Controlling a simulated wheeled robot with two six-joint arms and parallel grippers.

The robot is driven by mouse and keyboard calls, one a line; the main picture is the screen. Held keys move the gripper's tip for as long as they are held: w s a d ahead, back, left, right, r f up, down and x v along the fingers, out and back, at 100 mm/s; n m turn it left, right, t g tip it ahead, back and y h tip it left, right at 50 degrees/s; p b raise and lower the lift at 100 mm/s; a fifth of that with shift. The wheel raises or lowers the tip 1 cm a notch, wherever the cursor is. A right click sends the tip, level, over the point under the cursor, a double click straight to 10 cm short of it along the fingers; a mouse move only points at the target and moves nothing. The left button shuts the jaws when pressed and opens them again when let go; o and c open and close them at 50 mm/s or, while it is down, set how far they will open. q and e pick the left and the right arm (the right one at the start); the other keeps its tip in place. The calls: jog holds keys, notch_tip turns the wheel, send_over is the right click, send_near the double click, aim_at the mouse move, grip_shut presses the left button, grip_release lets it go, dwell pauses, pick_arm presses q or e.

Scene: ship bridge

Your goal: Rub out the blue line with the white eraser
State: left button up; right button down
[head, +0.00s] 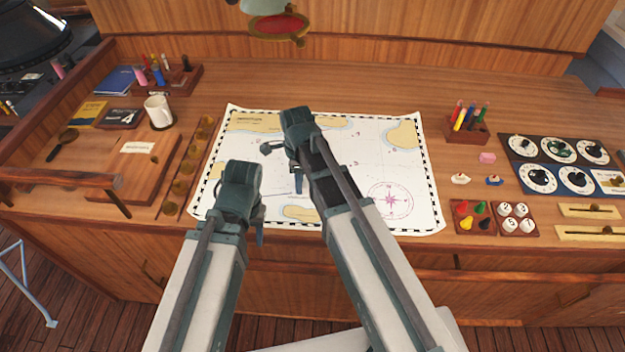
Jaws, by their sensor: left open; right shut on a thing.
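The white chart (345,150) lies flat on the desk, with tan land patches and a pink compass rose. My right gripper (296,180) is over the middle of the chart, pointing down. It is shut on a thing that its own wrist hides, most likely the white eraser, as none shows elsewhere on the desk.
A pink block (487,157), a pen rack (467,123) and trays of pieces (473,216) stand right of the chart. A mug (158,112) and a wooden board (135,167) are at left. The chart's right part is clear.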

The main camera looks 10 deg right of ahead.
jog(key=a, duration=1.1)
jog(key=shift+w+a, duration=0.3)
jog(key=shift+w, duration=0.05)
jog(key=shift+f+b, duration=0.4)
dwell(1.1)
jog(key=shift+d, duration=0.15)
dwell(1.3)
jog(key=shift+s+d, duration=0.1)
jog(key=shift+d, duration=0.95)
jog(key=shift+d, duration=1.2)
jog(key=shift+d, duration=0.1)
jog(key=shift+s+d, duration=0.1)
jog(key=shift+d, duration=1)
